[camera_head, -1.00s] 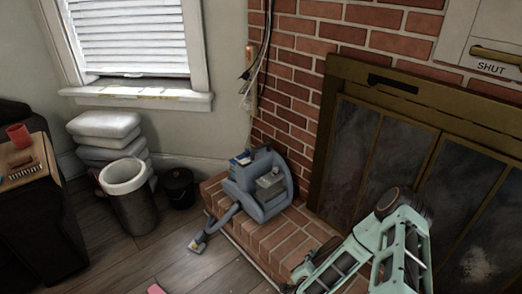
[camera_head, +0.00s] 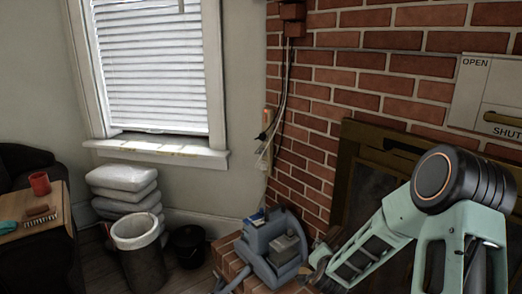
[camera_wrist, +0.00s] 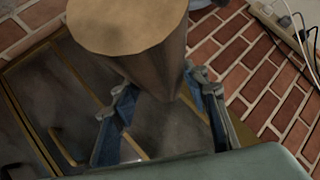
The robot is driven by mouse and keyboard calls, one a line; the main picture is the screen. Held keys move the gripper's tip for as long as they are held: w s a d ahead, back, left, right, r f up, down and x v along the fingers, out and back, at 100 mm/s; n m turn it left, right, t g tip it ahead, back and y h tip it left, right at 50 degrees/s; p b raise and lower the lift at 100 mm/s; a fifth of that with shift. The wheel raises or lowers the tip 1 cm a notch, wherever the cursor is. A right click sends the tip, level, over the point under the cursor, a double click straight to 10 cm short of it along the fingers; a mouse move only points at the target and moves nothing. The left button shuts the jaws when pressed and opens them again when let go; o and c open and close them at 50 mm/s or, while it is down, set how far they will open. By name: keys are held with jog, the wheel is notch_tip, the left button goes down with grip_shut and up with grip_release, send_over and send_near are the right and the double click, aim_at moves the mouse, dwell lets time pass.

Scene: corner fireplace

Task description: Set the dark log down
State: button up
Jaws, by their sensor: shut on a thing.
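The dark log (camera_wrist: 152,68) fills the upper middle of the wrist view, with a pale tan cut end and dark brown sides. My gripper (camera_wrist: 162,112) is shut on it, with one blue-grey finger on each side. The log's far part is hidden or hard to make out against the dark fireplace doors. In the head view my arm reaches in from the lower right, and I cannot make out the log there.
A brick wall and fireplace frame (camera_head: 395,155) stand behind my arm. A blue-grey machine (camera_head: 272,247) sits on the brick hearth. A bin (camera_head: 138,252), a black bucket (camera_head: 188,247) and stacked white bags (camera_head: 125,184) stand left. A table (camera_head: 50,218) is at the far left.

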jog(key=shift+n+t+y, duration=0.3)
jog(key=shift+n+y, duration=0.4)
jog(key=shift+y, duration=0.1)
jog(key=a+r, duration=0.1)
jog(key=r, duration=0.2)
jog(key=a+r, duration=0.1)
jog(key=r, duration=0.2)
jog(key=a+r, duration=0.1)
jog(key=r, duration=0.3)
jog(key=shift+w+a, duration=0.1)
jog(key=shift+w, duration=0.1)
jog(key=s+a+r+n+y, duration=0.1)
jog(key=s+a+r, duration=0.25)
jog(key=r, duration=0.65)
notch_tip(320, 180, up, 31)
jog(key=p, duration=3.2)
notch_tip(320, 180, down, 8)
jog(key=s+a, duration=0.1)
jog(key=shift+s, duration=0.35)
